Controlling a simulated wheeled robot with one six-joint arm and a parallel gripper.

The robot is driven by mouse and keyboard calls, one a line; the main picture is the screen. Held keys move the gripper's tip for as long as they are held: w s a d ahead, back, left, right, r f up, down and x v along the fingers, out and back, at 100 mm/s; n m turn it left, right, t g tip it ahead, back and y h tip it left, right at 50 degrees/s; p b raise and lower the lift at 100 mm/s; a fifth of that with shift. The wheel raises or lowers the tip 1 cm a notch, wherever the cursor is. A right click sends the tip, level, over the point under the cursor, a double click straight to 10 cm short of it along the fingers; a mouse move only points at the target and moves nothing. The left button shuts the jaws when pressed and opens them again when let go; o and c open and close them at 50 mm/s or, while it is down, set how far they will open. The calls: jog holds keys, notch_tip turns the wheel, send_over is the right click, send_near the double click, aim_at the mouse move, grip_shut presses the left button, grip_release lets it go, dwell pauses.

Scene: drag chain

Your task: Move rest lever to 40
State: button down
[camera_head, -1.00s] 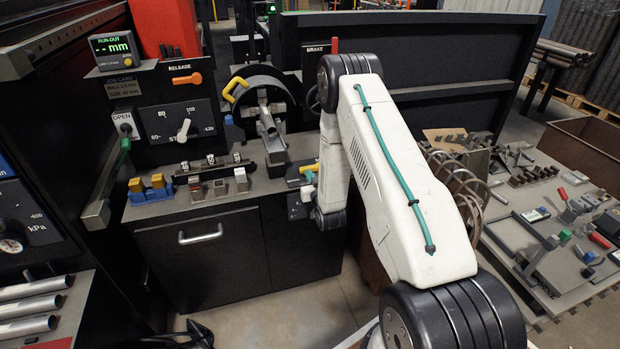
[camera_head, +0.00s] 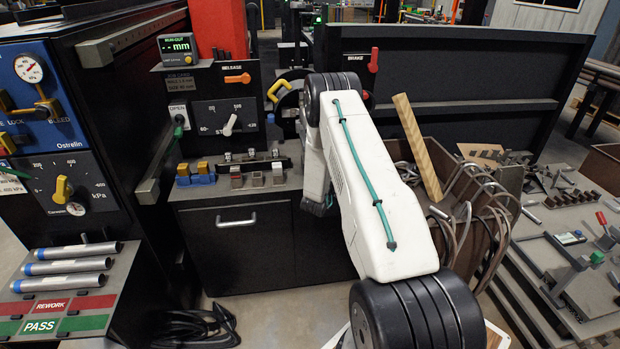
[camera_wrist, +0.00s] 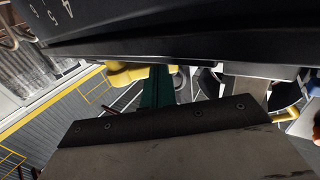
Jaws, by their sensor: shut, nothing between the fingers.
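I cannot make out a lever marked rest in either view. In the head view, a dial panel (camera_head: 218,111) with a numbered scale stands beyond the cabinet. Its pale lever (camera_head: 229,124) is tilted, with its top to the right. The numbers I can read do not include 40. The wrist view shows a dark surface with pale characters (camera_wrist: 50,12) at the top, a green bar (camera_wrist: 157,87) and a plate with screws (camera_wrist: 165,124). I cannot identify my fingers there.
An orange lever (camera_head: 237,78) sits above the dial, and a red brake lever (camera_head: 373,60) is on the dark panel at the back. Blue and yellow blocks (camera_head: 195,174) lie on the bench. A bin with a wooden plank (camera_head: 418,148) stands right of my arm. Tubes (camera_head: 66,265) lie at left.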

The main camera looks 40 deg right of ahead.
jog(key=shift+w+d, duration=0.85)
jog(key=shift+w, duration=0.1)
dwell(0.3)
